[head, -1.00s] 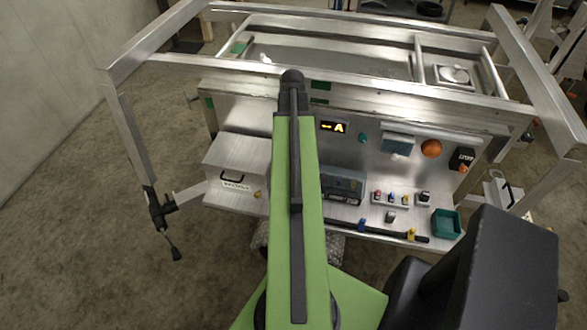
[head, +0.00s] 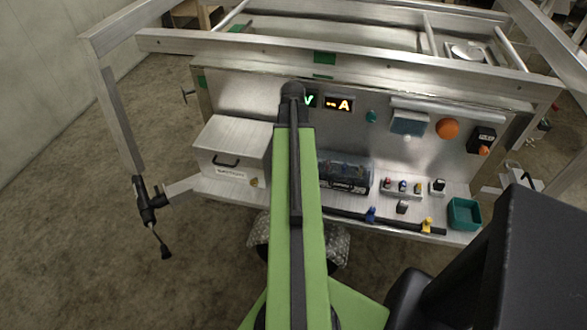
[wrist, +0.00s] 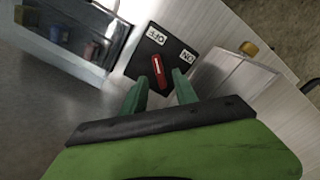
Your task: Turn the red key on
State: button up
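The red key (wrist: 160,72) sits on a black square plate (wrist: 140,60) in the wrist view. The plate carries a white OFF label (wrist: 157,37) and a white ON label (wrist: 182,55). The upper end of the key lies close to the OFF label. My gripper (wrist: 160,92) is open, its two green fingers apart on either side of the lower end of the key. I cannot tell how far the fingertips are from it. In the head view my green arm covers the key and my fingers.
A metal box (head: 230,148) stands left of my arm on the bench. A clear-covered breaker case (head: 345,173), small connectors and a teal bin (head: 464,213) lie to the right. The panel above has a lit display (head: 338,104) and an orange knob (head: 447,128). Frame rails cross above.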

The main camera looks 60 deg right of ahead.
notch_tip(320, 180, down, 3)
jog(key=shift+f+b, duration=0.1)
jog(key=shift+b, duration=0.75)
